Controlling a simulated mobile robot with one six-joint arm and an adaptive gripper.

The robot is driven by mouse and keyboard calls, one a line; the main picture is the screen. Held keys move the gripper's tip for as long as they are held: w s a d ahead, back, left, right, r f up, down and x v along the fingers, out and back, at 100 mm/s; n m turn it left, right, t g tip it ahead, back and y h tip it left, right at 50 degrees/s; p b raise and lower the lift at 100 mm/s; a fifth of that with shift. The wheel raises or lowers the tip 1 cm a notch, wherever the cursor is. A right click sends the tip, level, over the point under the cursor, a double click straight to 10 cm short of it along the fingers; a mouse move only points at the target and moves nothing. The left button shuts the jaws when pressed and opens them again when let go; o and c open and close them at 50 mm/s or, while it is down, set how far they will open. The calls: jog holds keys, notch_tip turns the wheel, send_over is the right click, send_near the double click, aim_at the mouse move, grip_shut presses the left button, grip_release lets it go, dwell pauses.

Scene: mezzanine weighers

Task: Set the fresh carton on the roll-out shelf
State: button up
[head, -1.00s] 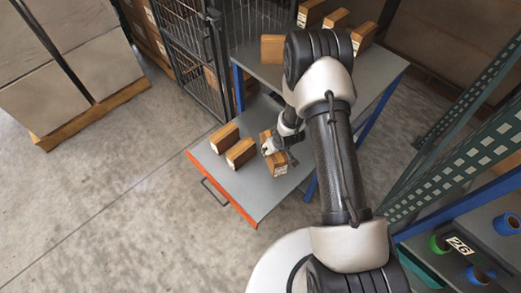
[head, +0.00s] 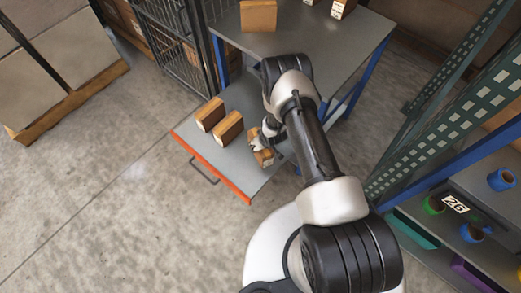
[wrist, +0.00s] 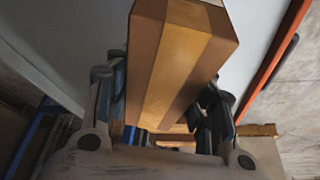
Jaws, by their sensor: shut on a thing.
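The roll-out shelf (head: 223,162) is a grey board with an orange front edge, pulled out below a grey table in the head view. My gripper (head: 266,146) is shut on a brown carton (head: 263,158) over the right part of this shelf. In the wrist view the carton (wrist: 178,60) stands out between the two fingers of my gripper (wrist: 170,130). Whether its base touches the shelf cannot be told. Two similar cartons, one (head: 210,113) and another (head: 229,128), stand side by side on the shelf, left of the held one and apart from it.
The grey table (head: 300,40) above carries a larger brown box (head: 258,16) and smaller cartons (head: 342,8) at the back. A wire cage (head: 165,40) stands behind left. A green rack (head: 440,120) with coloured bins and rolls is close on the right.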

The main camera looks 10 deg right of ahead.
jog(key=shift+f+b, duration=0.75)
jog(key=shift+f, duration=1.4)
jog(key=shift+f, duration=0.15)
jog(key=o, duration=1.4)
jog(key=shift+o, duration=0.2)
